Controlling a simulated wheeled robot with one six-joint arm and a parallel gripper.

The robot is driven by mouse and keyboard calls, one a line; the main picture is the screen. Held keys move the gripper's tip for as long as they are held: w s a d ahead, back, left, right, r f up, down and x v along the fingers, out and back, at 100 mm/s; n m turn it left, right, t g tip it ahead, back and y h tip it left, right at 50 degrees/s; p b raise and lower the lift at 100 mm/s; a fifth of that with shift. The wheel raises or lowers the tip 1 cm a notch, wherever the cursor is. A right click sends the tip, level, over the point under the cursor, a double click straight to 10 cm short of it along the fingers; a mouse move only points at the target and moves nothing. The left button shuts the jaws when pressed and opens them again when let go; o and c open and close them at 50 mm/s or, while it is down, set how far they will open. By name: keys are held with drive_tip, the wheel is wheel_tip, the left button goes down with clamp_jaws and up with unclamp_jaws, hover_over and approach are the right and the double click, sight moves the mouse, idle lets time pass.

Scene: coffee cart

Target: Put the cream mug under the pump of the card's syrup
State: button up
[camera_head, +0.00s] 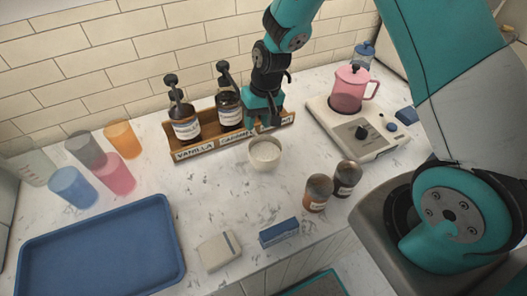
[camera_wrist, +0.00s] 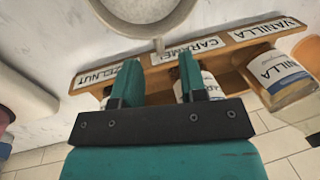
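The cream mug (camera_head: 265,156) stands upright on the counter in front of the wooden syrup rack (camera_head: 205,150); its rim also shows at the top of the wrist view (camera_wrist: 120,18). My gripper (camera_wrist: 158,65) is open, fingers pointing down over the rack's front edge. The vanilla bottle (camera_head: 185,122) and caramel bottle (camera_head: 229,108) have black pumps. The hazelnut label (camera_wrist: 98,77) shows in the wrist view; its bottle is mostly hidden by my gripper. I see no readable card.
A burner plate (camera_head: 350,140) with a pink kettle (camera_head: 349,92) stands right. Two brown jars (camera_head: 318,193) (camera_head: 347,178), a blue box (camera_head: 279,233) and a beige block (camera_head: 220,250) are in front. Several cups (camera_head: 115,175) and a blue tray (camera_head: 100,245) are left.

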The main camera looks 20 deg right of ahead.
sight(255, 132)
drive_tip(key=shift+a+f+p, duration=0.25)
drive_tip(key=shift+f+p, duration=0.05)
drive_tip(key=shift+f, duration=0.8)
drive_tip(key=shift+a+f+p, duration=0.2)
drive_tip(key=shift+f+p, duration=0.05)
drive_tip(key=shift+f, duration=0.85)
drive_tip(key=shift+c, duration=0.2)
clamp_jaws()
drive_tip(key=shift+r, duration=0.15)
